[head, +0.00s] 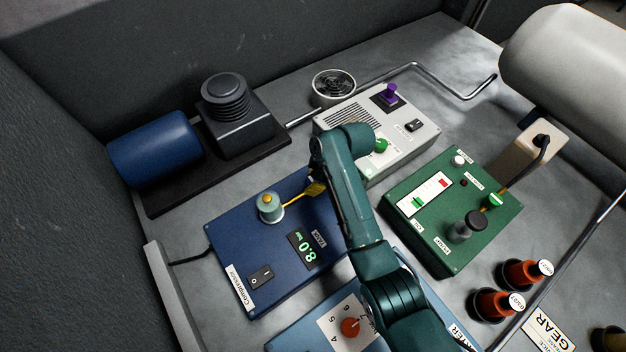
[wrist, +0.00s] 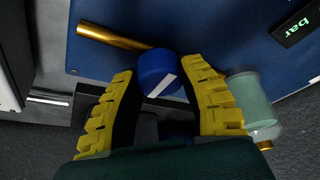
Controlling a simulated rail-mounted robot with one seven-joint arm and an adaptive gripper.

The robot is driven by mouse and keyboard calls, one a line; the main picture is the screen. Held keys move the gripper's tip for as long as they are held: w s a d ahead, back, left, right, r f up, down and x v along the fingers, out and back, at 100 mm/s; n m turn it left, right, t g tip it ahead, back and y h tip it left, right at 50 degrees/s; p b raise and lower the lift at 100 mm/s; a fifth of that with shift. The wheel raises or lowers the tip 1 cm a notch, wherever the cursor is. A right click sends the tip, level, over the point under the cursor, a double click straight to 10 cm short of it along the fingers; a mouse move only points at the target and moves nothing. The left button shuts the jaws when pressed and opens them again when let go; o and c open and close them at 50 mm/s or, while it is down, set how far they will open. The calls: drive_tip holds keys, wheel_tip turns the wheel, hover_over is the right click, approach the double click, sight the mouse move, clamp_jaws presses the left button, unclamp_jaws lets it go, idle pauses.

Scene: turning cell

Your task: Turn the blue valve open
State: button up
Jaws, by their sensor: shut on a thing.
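The blue valve (wrist: 152,64) is a round blue knob with a white stripe on its face, seen in the wrist view. My gripper (wrist: 162,74) has its two yellow ribbed fingers on either side of the knob, shut on it. The white stripe slants from lower left to upper right in that view. The knob itself is hidden behind my arm there.
A brass pipe (wrist: 112,37) runs beside the valve. A pale green cylinder with a brass cap (head: 270,207) stands close to my gripper. The box's display (head: 305,248) reads 8.0 bar. A green box (head: 447,255) and a light grey box (head: 335,116) stand nearby.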

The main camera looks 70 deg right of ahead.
drive_tip(key=shift+a+p, duration=0.1)
drive_tip(key=shift+p, duration=0.2)
drive_tip(key=m+h+p, duration=0.1)
drive_tip(key=m+p, duration=0.2)
drive_tip(key=p, duration=0.2)
drive_tip(key=shift+r+m, duration=0.15)
drive_tip(key=shift+m, duration=0.25)
drive_tip(key=m+h+p, duration=0.1)
drive_tip(key=m+p, duration=0.1)
drive_tip(key=m+h+p, duration=0.1)
drive_tip(key=m+p, duration=0.1)
drive_tip(key=shift+f+g, duration=0.2)
drive_tip(key=shift+g, duration=0.2)
drive_tip(key=m+g+h+p, duration=0.1)
drive_tip(key=m, duration=0.4)
drive_tip(key=shift+f, duration=0.2)
drive_tip(key=m+g+h, duration=0.1)
drive_tip(key=m+g, duration=0.1)
drive_tip(key=m, duration=0.2)
drive_tip(key=shift+m, duration=0.4)
drive_tip(key=o, duration=1.2)
drive_tip(key=shift+r, duration=0.15)
